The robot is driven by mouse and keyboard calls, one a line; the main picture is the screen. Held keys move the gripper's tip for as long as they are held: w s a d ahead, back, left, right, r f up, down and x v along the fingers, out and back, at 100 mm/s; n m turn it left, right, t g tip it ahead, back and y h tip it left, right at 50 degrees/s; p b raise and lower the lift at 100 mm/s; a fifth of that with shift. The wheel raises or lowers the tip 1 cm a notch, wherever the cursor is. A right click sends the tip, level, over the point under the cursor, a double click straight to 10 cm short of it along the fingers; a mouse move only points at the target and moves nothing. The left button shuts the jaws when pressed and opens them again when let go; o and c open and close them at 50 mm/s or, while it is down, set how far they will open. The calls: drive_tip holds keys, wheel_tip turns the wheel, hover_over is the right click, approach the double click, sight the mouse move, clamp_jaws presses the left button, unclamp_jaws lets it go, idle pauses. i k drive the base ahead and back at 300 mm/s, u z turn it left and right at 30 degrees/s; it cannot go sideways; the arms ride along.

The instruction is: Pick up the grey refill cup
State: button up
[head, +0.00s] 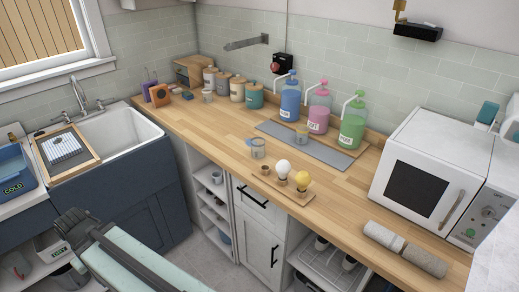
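Another small cup (207,97) stands further left by the canisters. Part of my arm crosses the lower left, well apart from these cups. I cannot make out my gripper's fingers.
Blue (290,101), pink (318,114) and green (352,126) pump bottles stand behind the mat. A board (296,196) with white and yellow bulb-shaped things lies near the counter edge. A microwave (435,165) and rolled towels (403,248) are at right, a sink (118,130) at left.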

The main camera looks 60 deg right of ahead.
sight(258, 148)
drive_tip(key=i, duration=0.9)
drive_tip(key=u, duration=0.05)
